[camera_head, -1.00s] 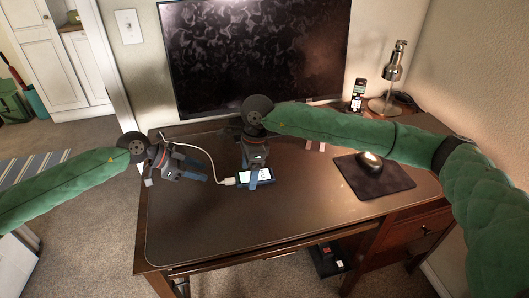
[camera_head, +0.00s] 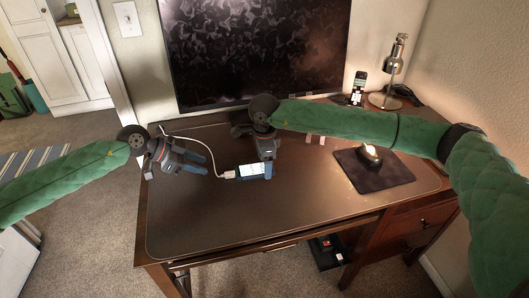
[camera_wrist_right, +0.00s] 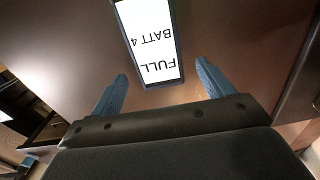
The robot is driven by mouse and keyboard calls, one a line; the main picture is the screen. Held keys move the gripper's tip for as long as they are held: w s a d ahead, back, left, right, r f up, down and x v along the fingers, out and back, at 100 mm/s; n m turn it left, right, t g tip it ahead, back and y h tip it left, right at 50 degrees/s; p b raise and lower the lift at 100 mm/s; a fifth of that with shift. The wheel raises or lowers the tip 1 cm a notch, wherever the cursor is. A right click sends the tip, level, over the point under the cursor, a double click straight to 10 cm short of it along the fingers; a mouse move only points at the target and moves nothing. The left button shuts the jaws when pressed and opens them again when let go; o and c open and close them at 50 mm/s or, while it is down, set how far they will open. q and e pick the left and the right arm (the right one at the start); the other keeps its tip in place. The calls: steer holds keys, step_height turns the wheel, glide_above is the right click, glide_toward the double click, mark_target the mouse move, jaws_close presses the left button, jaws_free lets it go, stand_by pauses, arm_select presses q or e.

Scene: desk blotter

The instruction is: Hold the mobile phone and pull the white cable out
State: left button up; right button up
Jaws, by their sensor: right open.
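The mobile phone (camera_head: 250,170) lies on the desk blotter with its screen lit. In the right wrist view its screen (camera_wrist_right: 150,40) reads "FULL" and "BATT 4", upside down. The white cable (camera_head: 203,142) curves from the back left of the desk to a white plug (camera_head: 230,174) at the phone's left end. My right gripper (camera_head: 267,173) is open at the phone's right end; in the right wrist view its blue fingers are spread, with the phone's near end ahead between them. My left gripper (camera_head: 204,165) appears open and empty, left of the plug.
A mouse (camera_head: 369,154) rests on a dark mouse pad (camera_head: 375,178) to the right. A monitor (camera_head: 255,55) stands at the back. A cordless phone (camera_head: 357,87) and a lamp (camera_head: 393,72) stand at the back right. The front of the blotter (camera_head: 230,220) is clear.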

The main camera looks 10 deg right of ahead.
steer(key=shift+f, duration=0.75)
